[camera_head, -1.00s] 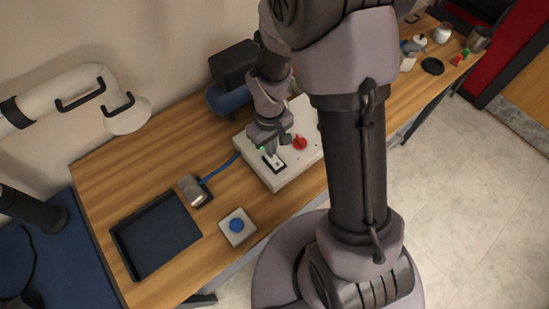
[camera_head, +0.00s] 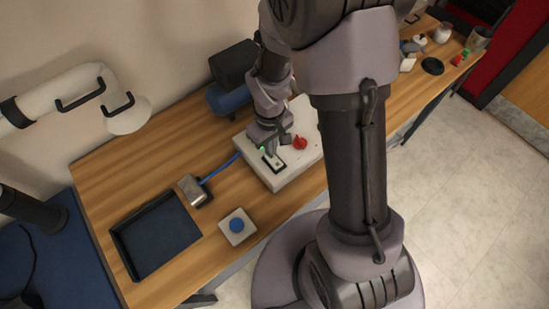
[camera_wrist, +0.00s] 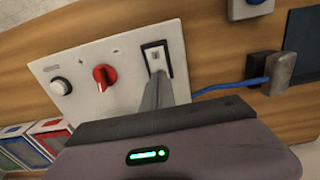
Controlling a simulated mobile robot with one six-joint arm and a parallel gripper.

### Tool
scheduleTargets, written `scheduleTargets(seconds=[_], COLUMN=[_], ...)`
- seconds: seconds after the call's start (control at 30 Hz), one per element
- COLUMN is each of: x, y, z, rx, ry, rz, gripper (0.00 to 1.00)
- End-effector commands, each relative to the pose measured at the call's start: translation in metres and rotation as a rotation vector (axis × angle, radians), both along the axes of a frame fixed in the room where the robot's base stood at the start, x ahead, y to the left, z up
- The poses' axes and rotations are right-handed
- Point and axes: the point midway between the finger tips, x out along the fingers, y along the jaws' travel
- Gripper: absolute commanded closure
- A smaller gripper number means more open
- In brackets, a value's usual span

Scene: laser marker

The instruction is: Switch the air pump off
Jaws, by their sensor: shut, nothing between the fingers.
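The control box (camera_head: 300,167) is a pale box on the wooden bench, with a red knob (camera_head: 300,143) and a black-framed rocker switch (camera_head: 274,163) on its panel. In the wrist view the panel (camera_wrist: 125,65) shows the red knob (camera_wrist: 104,77) and the white rocker in its black frame (camera_wrist: 154,57). My gripper (camera_head: 267,150) is shut and empty, just by the switch. In the wrist view its fingers (camera_wrist: 157,88) point at the lower part of the rocker and hide it. I cannot tell whether they touch it. No separate pump label is readable.
A dark cylinder on a blue tank (camera_head: 228,101) stands behind the box. A blue cable runs to a metal block (camera_head: 194,190). A blue-button box (camera_head: 237,227) and black tray (camera_head: 116,238) lie to the left. Bare bench lies between them.

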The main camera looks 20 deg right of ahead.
Motion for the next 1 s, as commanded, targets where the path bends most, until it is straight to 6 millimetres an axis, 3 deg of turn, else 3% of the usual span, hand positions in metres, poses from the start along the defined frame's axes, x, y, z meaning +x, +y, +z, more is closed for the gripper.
scheduleTargets(seconds=[1.0], x=[0.000], y=[0.000], z=[-0.012], rx=[0.000], ry=[0.000], rz=[0.000], gripper=[1.00])
